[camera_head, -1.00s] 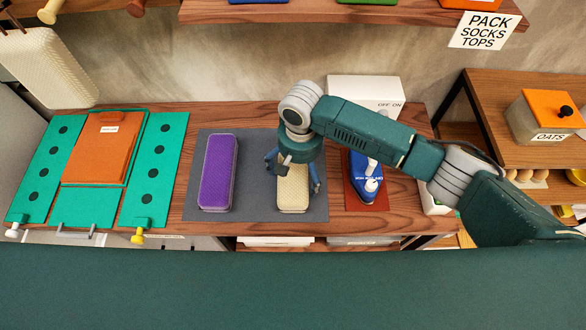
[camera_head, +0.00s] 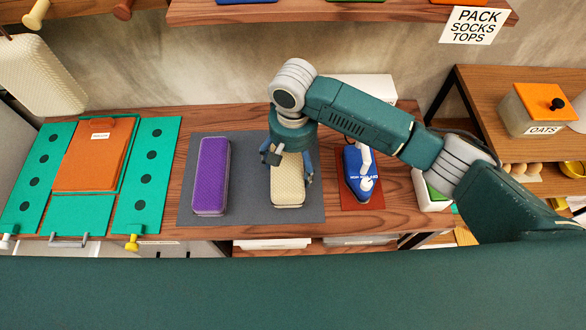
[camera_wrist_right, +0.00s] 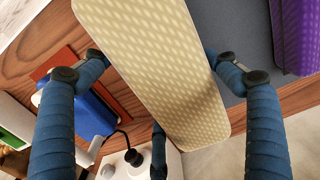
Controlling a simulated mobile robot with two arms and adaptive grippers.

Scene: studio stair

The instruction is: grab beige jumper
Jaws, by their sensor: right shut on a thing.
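The beige jumper (camera_head: 288,190) is a folded, textured block over the grey mat (camera_head: 250,215), right of the purple folded knit (camera_head: 211,176). My right gripper (camera_head: 290,168) reaches down from above and is shut on it, with blue fingers on both sides. In the right wrist view, the jumper (camera_wrist_right: 155,75) lies between the fingers and fills the middle. The gripper hides its far end in the head view. I cannot tell clearly how high it is off the mat. My left gripper is not in view.
A blue iron (camera_head: 358,180) stands on a red-brown pad to the right. A teal folding board (camera_head: 150,170) with an orange folded piece (camera_head: 90,160) lies at the left. A wooden shelf (camera_head: 340,15) runs above. A cream knit (camera_head: 40,75) is at the upper left.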

